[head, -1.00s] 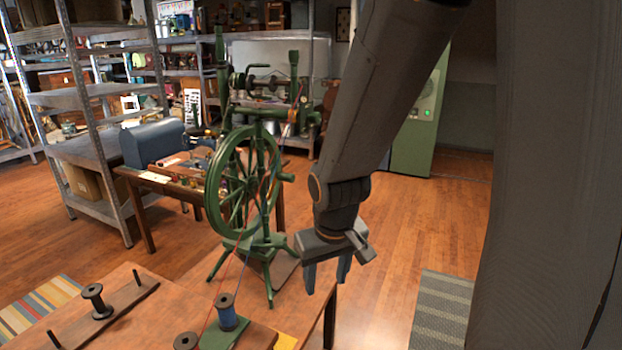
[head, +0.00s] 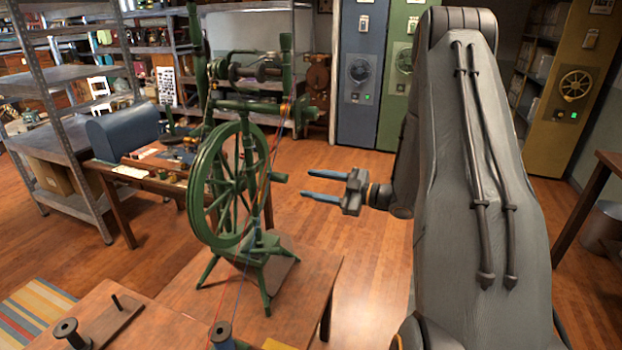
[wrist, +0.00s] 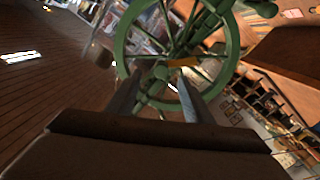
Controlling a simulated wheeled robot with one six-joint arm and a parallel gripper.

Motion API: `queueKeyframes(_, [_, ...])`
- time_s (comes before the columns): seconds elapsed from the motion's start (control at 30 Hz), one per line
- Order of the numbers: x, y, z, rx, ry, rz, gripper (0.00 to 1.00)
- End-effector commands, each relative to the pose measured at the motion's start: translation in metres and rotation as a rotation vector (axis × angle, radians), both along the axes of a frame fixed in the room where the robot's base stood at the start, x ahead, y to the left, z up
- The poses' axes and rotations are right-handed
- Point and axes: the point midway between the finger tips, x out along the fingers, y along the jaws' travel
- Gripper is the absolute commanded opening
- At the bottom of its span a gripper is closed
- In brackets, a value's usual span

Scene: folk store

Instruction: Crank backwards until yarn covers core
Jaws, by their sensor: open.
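The flyer and bobbin (head: 262,72) sit at the top between two green posts; how much of the core is bare is too small to tell. Red and blue yarn strands (head: 267,165) run down from the top. My gripper (head: 306,184) is open and empty, just right of the handle with its fingers pointing left at it. In the wrist view the wheel (wrist: 232,50) lies ahead of my gripper (wrist: 155,90), with a green rod between its fingers.
A dark spool (head: 66,331) and a blue spool (head: 222,334) stand on the front table. A side table with a blue box (head: 122,133) is behind left of the wheel, near metal shelves (head: 55,80). The floor right of the wheel is clear.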

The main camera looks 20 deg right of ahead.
Motion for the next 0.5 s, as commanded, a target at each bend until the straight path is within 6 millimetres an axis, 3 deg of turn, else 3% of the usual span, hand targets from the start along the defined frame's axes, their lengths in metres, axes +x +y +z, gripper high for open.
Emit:
queueKeyframes(0.17, [-0.005,0.004,0.001,0.023,-0.025,0.039,0.47])
queueKeyframes(0.5, [0.018,0.03,0.001,0.022,-0.026,0.044,0.47])
